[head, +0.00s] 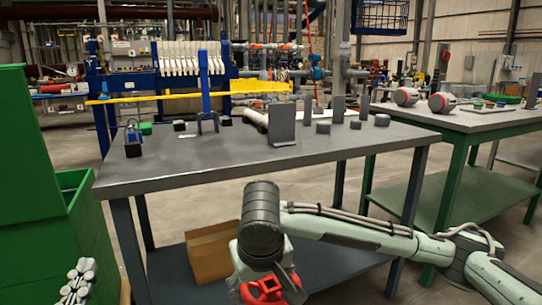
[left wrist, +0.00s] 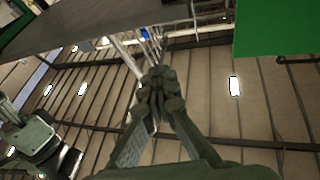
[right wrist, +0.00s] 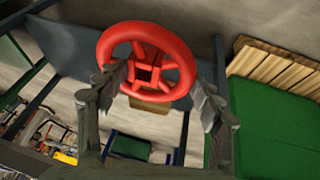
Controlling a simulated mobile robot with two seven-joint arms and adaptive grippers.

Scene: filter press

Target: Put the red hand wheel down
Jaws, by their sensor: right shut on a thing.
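The red hand wheel (right wrist: 148,60) fills the upper middle of the right wrist view, with its spokes and square hub showing. My right gripper (right wrist: 162,88) is shut on it, one finger at each side of the wheel. In the head view the wheel (head: 268,291) is partly hidden under my right gripper (head: 272,280), at the bottom edge, in front of the table and low. My left gripper (left wrist: 160,88) has its fingertips together with nothing visible between them. It points up towards the ceiling and shows at the lower left of the head view (head: 78,278).
The grey work table (head: 220,160) has small blocks and upright plates along its back and a bare front. A green cabinet (head: 35,170) stands at the left. A cardboard box (head: 212,252) sits on the lower shelf. A green-framed table (head: 480,120) stands at the right.

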